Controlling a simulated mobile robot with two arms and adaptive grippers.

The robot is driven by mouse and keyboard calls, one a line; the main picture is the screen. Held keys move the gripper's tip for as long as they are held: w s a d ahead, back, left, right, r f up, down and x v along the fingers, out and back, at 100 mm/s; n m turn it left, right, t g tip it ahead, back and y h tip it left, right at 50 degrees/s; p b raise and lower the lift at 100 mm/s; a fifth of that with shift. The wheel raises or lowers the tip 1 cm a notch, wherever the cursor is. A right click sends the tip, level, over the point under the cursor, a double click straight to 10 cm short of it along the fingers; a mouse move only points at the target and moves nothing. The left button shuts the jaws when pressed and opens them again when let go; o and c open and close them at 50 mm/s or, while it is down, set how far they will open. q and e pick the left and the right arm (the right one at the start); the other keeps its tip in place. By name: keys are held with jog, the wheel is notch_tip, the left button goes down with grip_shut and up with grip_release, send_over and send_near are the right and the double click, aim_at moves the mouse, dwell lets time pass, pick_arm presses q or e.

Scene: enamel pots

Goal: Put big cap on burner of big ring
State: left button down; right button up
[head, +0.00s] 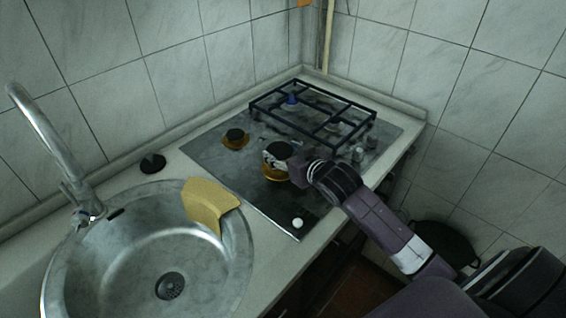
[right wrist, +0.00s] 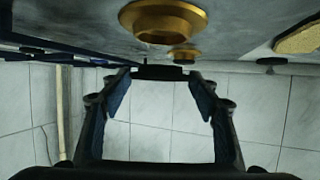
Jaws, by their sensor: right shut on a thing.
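The big burner with its brass ring (head: 272,174) stands on the front part of the hob. A dark round cap (head: 279,150) shows above it, held by my right gripper (head: 290,165). In the right wrist view, which looks upside down, the cap (right wrist: 160,72) is edge-on between the fingertips. The brass ring (right wrist: 163,22) appears there with its centre uncovered, apart from the cap. My right gripper is shut on the cap; its fingers are partly hidden in the head view. My left gripper is not in view.
A smaller brass burner with a dark cap (head: 235,137) is at the back left. A black grate (head: 312,112) covers the far half of the hob. A sink (head: 130,255) with a yellow cloth (head: 208,202) is at left.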

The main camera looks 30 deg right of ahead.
aim_at(283, 173)
jog(key=shift+f, duration=2.05)
jog(key=shift+f, duration=0.15)
jog(key=o, duration=1.3)
jog(key=shift+s+r, duration=0.2)
jog(key=v, duration=1.1)
jog(key=shift+s+r+b, duration=0.2)
jog(key=shift+s+b, duration=0.1)
